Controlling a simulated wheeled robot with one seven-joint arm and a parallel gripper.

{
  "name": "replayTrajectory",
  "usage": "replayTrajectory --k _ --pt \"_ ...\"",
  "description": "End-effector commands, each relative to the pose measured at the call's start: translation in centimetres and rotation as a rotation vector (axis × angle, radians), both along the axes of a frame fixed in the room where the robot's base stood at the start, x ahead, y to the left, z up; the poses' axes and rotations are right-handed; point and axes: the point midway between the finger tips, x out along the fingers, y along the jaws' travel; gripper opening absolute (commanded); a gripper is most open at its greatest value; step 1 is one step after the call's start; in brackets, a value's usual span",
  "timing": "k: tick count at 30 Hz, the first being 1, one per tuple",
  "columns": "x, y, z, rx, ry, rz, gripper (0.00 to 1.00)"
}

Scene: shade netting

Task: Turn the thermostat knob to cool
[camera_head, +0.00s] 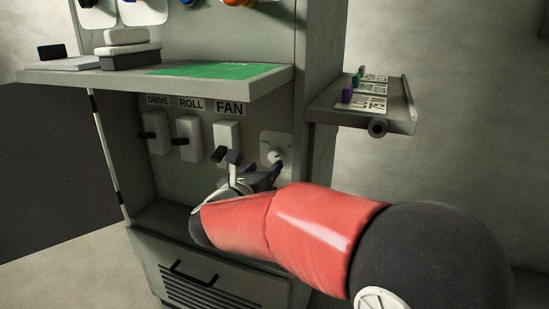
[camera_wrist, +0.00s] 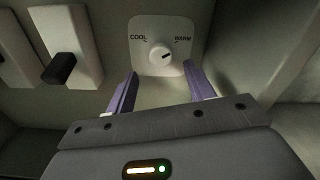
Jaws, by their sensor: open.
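The thermostat is a white rounded plate (camera_wrist: 143,27) on the cabinet panel, marked COOL at left and WARM at right. Its round white knob (camera_wrist: 160,56) sits at the middle, with a dark pointer mark directed right, toward WARM. In the head view the thermostat (camera_head: 276,143) is right of the FAN switch, with its lower part near my gripper. My gripper (camera_wrist: 158,85) is open and empty, with its two purple fingers spread just below and to either side of the knob. In the head view my gripper (camera_head: 252,172) is partly hidden by my red arm.
Three white switches with dark levers, DRIVE (camera_head: 158,120), ROLL (camera_head: 189,127) and FAN (camera_head: 228,134), stand left of the thermostat. A worktop (camera_head: 110,80) with a green mat overhangs the panel. A side shelf (camera_head: 400,113) juts out at right. A vented drawer is below.

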Motion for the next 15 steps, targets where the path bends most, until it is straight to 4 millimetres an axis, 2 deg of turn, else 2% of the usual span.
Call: replayTrajectory --k 7,15 --pt "3.8 -1.4 0.1 -0.002 0.001 -0.001 0.53" --pt "5.2 -1.9 0.1 -0.003 0.001 0.002 0.53"
